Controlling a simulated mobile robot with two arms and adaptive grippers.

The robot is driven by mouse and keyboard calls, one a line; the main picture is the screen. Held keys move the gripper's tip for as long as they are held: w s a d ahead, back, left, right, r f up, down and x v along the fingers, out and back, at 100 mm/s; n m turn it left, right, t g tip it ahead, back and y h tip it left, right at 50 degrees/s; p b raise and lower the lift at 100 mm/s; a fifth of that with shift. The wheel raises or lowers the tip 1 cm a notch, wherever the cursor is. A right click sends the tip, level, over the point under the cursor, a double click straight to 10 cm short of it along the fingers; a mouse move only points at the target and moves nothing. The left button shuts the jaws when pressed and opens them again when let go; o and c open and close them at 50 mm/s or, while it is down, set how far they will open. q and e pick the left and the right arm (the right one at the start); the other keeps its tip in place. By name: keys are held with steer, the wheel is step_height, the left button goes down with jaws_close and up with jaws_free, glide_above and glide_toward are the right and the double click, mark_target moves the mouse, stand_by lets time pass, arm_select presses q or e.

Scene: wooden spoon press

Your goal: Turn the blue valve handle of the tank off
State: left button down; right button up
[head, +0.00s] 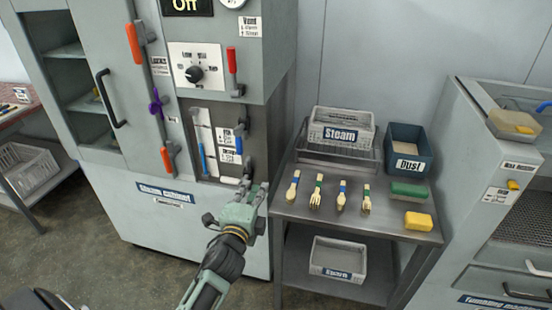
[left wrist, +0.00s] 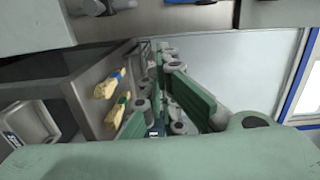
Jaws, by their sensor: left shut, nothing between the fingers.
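A blue handle (head: 203,158) hangs upright in the recess on the front of the steam cabinet (head: 150,215), beside small labels. Which part is the tank is not clear. A second blue handle (head: 543,106) shows at the right edge, on the right-hand machine. My left gripper (head: 252,190) is shut and empty, in front of the recess's lower right corner, right of and below the first blue handle. A dark lever (head: 247,168) is just behind its fingertips; I cannot tell whether they touch. The left wrist view shows its green finger pads (left wrist: 185,95), with no blue handle between them.
A metal table (head: 300,205) right of the gripper holds several wooden utensils, a Steam basket (head: 341,131), a Dust bin (head: 407,150) and yellow (head: 418,221) and green (head: 409,190) blocks. A red lever (head: 233,70) and a dial (head: 195,74) are above the recess.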

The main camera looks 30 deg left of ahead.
mark_target(239, 143)
arm_select(q)
steer(key=w+a+r+p, duration=0.2)
steer(key=w+a, duration=0.4)
steer(key=w, duration=0.3)
steer(key=shift+w+a+r+t+p, duration=0.2)
steer(key=shift+w+a+t+p, duration=0.1)
steer(key=shift+w+p, duration=0.15)
stand_by(0.3)
